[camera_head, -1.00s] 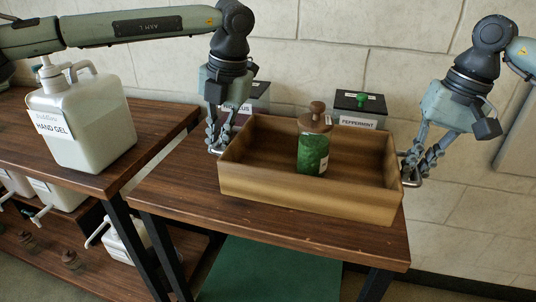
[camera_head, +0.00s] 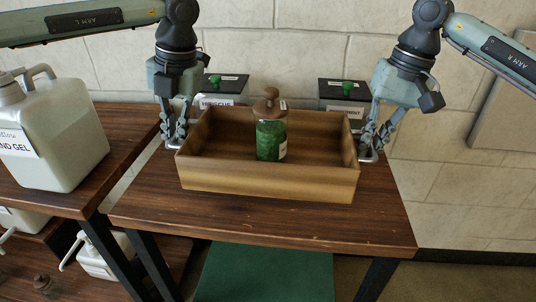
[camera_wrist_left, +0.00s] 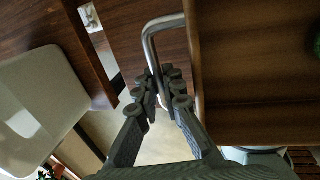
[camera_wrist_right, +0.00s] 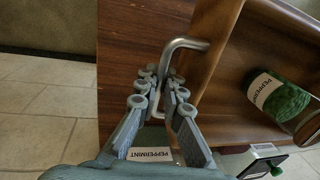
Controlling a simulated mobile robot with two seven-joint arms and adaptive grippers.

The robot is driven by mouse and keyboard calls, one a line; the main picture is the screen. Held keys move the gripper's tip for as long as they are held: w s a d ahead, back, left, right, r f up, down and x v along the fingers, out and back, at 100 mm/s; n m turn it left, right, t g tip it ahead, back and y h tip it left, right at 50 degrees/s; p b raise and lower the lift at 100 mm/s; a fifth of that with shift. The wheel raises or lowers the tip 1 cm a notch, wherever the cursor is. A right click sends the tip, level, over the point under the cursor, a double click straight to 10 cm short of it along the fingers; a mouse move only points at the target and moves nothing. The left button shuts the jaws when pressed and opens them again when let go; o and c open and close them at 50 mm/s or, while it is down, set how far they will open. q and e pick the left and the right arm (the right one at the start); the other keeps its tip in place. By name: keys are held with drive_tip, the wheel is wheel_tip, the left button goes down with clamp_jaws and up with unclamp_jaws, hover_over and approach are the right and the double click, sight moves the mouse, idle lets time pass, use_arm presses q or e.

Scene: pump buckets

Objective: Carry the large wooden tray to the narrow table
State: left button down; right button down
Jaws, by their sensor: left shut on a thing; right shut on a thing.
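The large wooden tray (camera_head: 270,184) is level over a dark wooden table (camera_head: 265,222); I cannot tell whether it touches the top. A green jar with a brown wooden lid (camera_head: 271,140) stands upright inside it. My left gripper (camera_head: 176,143) is shut on the metal handle at the tray's left end; the handle (camera_wrist_left: 150,42) shows between the fingers in the left wrist view. My right gripper (camera_head: 369,154) is shut on the handle at the right end; that handle (camera_wrist_right: 186,43) shows in the right wrist view.
Dark boxes labelled Hibiscus (camera_head: 221,88) and Peppermint (camera_head: 344,95) stand behind the tray. A white hand gel container (camera_head: 50,135) stands on another table at the left. The table front is clear. A wall rises behind.

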use_arm(q)
drive_tip(key=shift+f, duration=0.1)
use_arm(e)
drive_tip(key=shift+f, duration=0.1)
